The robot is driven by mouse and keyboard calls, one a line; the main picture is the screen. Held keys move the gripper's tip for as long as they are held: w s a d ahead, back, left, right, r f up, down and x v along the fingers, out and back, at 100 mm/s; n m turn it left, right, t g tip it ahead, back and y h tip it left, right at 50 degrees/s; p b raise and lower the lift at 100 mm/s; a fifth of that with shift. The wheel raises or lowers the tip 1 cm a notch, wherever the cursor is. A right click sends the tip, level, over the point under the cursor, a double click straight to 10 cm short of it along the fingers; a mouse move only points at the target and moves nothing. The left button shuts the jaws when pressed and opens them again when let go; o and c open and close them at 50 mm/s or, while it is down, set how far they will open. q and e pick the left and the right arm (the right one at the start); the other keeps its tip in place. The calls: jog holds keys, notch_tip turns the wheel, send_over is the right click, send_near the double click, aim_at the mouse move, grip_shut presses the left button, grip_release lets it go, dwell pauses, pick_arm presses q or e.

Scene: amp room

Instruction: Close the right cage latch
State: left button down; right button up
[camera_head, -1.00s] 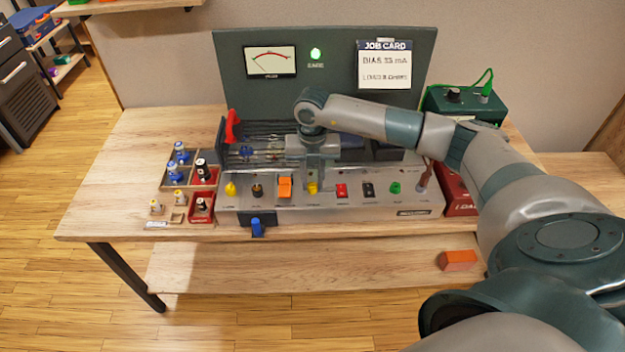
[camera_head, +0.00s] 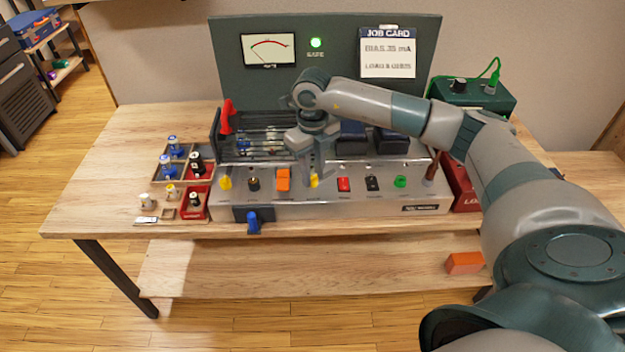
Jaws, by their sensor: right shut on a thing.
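The amplifier's cage (camera_head: 268,146) lies over the deck behind the front panel, with clear tubes beneath its bars. A red lever (camera_head: 227,117) stands upright at the cage's left end. My left gripper is not in view.
Several knobs and switches line the front panel (camera_head: 300,200). Trays with small tubes (camera_head: 181,178) stand on the left of the bench. A green box (camera_head: 475,97) with a cable stands back right. An orange block (camera_head: 464,263) lies on the lower shelf.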

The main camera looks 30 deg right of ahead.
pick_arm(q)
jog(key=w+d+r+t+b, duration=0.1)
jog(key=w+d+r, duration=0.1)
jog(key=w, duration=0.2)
pick_arm(e)
jog(key=shift+f+n, duration=0.1)
jog(key=shift+n, duration=0.6)
jog(key=shift+n+b, duration=0.4)
jog(key=n+b, duration=0.5)
jog(key=n, duration=0.1)
jog(key=shift+b, duration=0.3)
jog(key=shift+n+b, duration=0.35)
jog(key=shift+n, duration=0.45)
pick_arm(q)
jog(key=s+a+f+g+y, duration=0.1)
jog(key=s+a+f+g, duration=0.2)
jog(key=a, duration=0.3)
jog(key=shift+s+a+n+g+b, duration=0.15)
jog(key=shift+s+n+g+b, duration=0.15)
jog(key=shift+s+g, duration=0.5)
pick_arm(e)
jog(key=shift+r+n, duration=0.25)
jog(key=shift+n, duration=0.25)
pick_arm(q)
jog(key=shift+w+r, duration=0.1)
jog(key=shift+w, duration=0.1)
pick_arm(e)
jog(key=o, duration=1)
jog(key=shift+f, duration=0.1)
